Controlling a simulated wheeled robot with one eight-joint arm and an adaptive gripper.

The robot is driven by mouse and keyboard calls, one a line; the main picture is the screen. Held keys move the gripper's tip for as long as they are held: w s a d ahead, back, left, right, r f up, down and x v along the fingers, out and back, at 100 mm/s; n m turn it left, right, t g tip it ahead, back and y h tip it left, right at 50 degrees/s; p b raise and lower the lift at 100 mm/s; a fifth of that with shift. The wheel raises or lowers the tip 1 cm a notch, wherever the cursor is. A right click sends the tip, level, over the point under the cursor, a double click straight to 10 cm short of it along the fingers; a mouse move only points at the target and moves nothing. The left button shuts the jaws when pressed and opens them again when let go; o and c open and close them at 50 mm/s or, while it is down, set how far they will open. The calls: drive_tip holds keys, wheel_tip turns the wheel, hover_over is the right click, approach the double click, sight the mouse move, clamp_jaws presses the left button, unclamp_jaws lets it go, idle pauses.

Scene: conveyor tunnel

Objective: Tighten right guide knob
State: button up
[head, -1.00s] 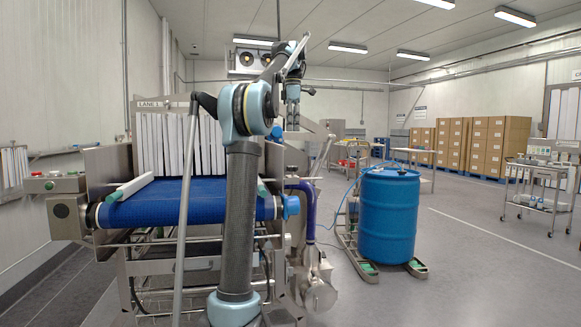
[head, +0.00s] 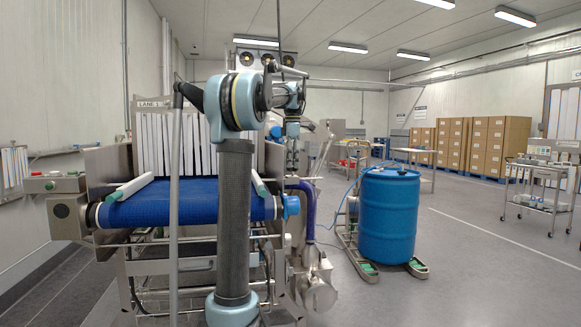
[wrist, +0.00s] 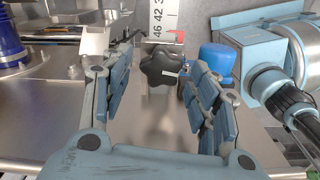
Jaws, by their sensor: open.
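A black star-shaped knob (wrist: 162,67) shows in the wrist view, in front of an upright white scale (wrist: 160,20) with black numbers and a red mark beside it. I take it for the right guide knob; I cannot make it out in the head view. My gripper (wrist: 157,82) is open, with its padded fingers to the left and right of the knob's line. The knob appears just beyond or between the fingertips, and no contact is visible. In the head view my gripper (head: 292,150) hangs pointing down at the right side of the conveyor (head: 150,207).
A blue cap (wrist: 217,60) sits close to the right finger, with a blue-grey motor housing (wrist: 262,55) beyond. A dark blue round part (wrist: 12,45) stands at left on the steel plate. A blue drum (head: 388,215) stands right of the conveyor, with open floor beyond.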

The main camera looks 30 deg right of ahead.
drive_tip(key=shift+f, duration=0.65)
drive_tip(key=shift+c, duration=0.6)
drive_tip(key=c, duration=0.9)
drive_tip(key=shift+c, duration=0.2)
